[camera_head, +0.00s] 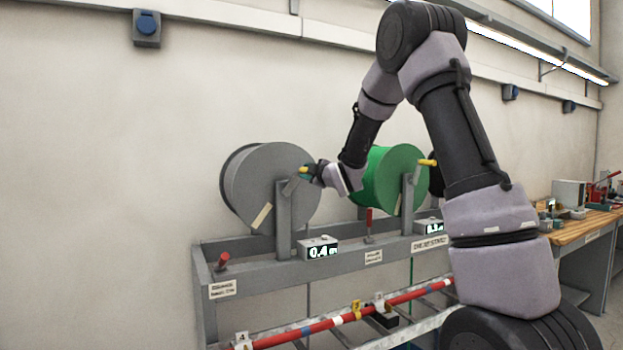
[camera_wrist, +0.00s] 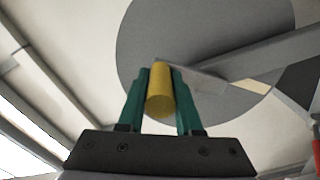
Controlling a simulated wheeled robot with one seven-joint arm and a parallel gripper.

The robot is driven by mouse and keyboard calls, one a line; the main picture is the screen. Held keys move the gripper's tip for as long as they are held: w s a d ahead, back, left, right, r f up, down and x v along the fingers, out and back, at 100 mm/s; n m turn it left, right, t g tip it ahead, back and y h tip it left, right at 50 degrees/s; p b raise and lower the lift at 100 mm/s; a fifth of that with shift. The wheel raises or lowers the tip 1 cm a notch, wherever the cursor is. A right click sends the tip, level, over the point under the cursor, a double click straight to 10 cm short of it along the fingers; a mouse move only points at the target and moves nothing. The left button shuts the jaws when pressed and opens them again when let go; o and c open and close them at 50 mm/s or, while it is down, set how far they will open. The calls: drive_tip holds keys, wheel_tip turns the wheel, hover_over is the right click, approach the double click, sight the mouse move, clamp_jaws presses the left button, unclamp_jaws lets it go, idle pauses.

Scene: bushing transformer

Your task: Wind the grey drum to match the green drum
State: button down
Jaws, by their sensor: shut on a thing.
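The grey drum (camera_head: 278,205) stands upright on a grey stand at the left, with a cream strip on its face. Its crank has a yellow handle (camera_head: 304,169). My gripper (camera_head: 312,172) is shut on that handle, at the drum's upper right. In the wrist view the yellow handle (camera_wrist: 160,92) sits between my two green fingers, with the grey drum's face (camera_wrist: 205,30) behind it. The green drum (camera_head: 385,180) stands to the right, partly hidden by my arm; its yellow handle (camera_head: 428,162) shows. A display (camera_head: 319,248) below the grey drum reads 0.4; the display near the green drum (camera_head: 432,227) is partly hidden.
A small red-handled lever (camera_head: 222,260) stands at the stand's left end, and another red lever (camera_head: 369,222) between the drums. A red pole (camera_head: 330,322) runs along the front below. A wooden workbench (camera_head: 580,226) with equipment is at the right.

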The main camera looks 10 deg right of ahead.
drive_tip(key=a+n, duration=0.1)
drive_tip(key=r+n, duration=0.1)
drive_tip(key=shift+s+a+r+n, duration=0.2)
drive_tip(key=shift+s+a+n, duration=0.05)
drive_tip(key=shift+a+n, duration=0.15)
drive_tip(key=shift+s+a+r, duration=0.15)
drive_tip(key=shift+a, duration=0.25)
drive_tip(key=shift+a, duration=0.1)
drive_tip(key=c, duration=0.6)
unclamp_jaws()
drive_tip(key=v, duration=1.1)
